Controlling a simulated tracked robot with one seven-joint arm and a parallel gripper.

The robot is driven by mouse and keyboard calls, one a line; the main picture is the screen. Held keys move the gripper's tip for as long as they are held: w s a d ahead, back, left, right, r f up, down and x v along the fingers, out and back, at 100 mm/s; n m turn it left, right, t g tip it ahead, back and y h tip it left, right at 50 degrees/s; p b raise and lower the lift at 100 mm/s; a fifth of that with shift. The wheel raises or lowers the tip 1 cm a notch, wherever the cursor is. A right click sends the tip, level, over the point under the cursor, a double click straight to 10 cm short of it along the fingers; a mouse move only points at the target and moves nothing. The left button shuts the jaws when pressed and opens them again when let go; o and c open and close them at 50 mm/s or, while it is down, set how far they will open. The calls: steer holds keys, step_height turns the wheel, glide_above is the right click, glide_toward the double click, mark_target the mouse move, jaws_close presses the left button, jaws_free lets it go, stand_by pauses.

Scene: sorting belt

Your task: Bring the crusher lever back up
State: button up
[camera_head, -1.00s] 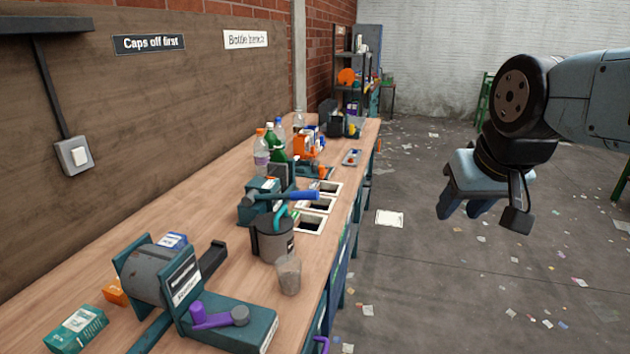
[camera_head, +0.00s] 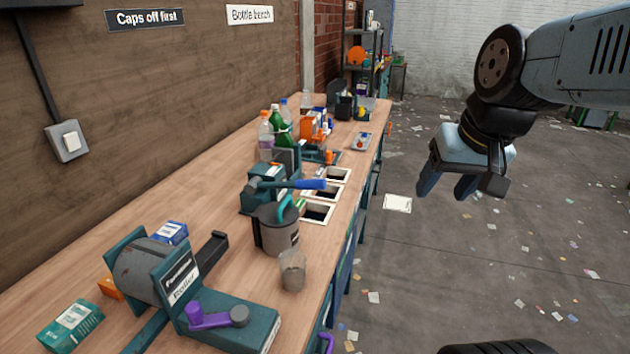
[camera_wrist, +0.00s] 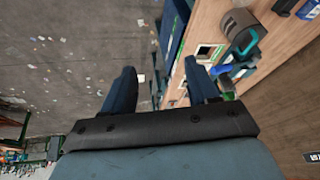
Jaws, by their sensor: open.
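The crusher (camera_head: 262,190) looks to be the teal device on the bench, behind a grey jug. Its lever with a blue grip (camera_head: 306,184) lies nearly level and points right, over the row of square openings. My gripper (camera_head: 446,190) hangs over the floor to the right of the bench, fingers apart and empty, well clear of the lever. In the wrist view the two dark blue fingers (camera_wrist: 163,88) are spread with nothing between them.
The grey jug (camera_head: 278,230) with a teal handle and a clear cup (camera_head: 292,270) stand in front of the crusher. A teal machine with a grey drum (camera_head: 145,270) is nearer. Bottles (camera_head: 280,135) stand behind. The floor right of the bench is open, with scraps.

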steer(key=w+a+f+m+g+y, duration=0.4)
steer(key=w+a+f+g+y, duration=0.1)
steer(key=w+a+f, duration=0.1)
steer(key=m+t+y, duration=0.6)
steer(key=m+y, duration=0.5)
steer(key=m, duration=0.4)
glide_toward(296, 181)
steer(key=x, duration=0.4)
steer(key=shift+w+a+f, duration=0.1)
steer(key=shift+w+a, duration=0.1)
steer(key=shift+a, duration=0.05)
jaws_close()
